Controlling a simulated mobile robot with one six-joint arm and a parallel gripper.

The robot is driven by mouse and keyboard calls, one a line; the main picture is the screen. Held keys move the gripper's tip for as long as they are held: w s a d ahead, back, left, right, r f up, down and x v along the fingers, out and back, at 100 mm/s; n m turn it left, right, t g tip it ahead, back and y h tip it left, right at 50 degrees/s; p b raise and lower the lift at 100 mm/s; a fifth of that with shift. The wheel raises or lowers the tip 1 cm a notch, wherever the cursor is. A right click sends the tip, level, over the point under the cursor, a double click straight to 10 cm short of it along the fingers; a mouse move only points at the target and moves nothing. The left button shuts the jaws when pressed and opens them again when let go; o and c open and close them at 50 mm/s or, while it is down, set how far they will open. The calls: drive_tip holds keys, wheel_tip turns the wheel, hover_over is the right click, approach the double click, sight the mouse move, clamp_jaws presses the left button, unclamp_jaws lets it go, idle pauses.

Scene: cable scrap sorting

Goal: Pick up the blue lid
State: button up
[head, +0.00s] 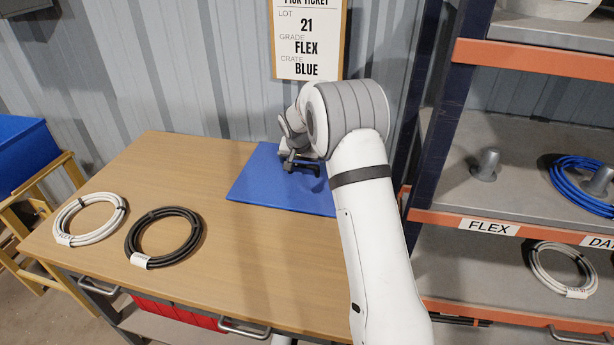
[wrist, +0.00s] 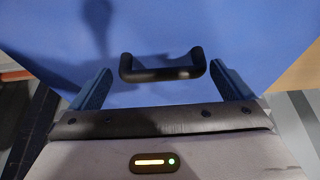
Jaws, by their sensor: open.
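The blue lid (head: 257,183) lies flat on the wooden table near its back right, with its right part hidden behind my arm. In the wrist view the blue lid (wrist: 210,28) fills most of the background. Its black handle (wrist: 163,74) stands up between my two fingers and also shows in the head view (head: 301,166). My gripper (wrist: 163,82) is open, with one finger at each end of the handle. I cannot tell whether the fingers touch it. In the head view my gripper (head: 296,155) is just over the lid, partly hidden by my wrist.
A white cable coil (head: 70,238) and a black cable coil (head: 140,258) lie on the table's left part. A blue crate (head: 25,150) stands on a yellow frame at far left. A shelf rack (head: 540,195) with coils stands close on the right.

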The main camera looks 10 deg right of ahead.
sight(304, 172)
drive_tip(key=shift+x, duration=1.35)
drive_tip(key=shift+a, duration=0.1)
drive_tip(key=shift+c, duration=0.4)
drive_tip(key=c, duration=0.9)
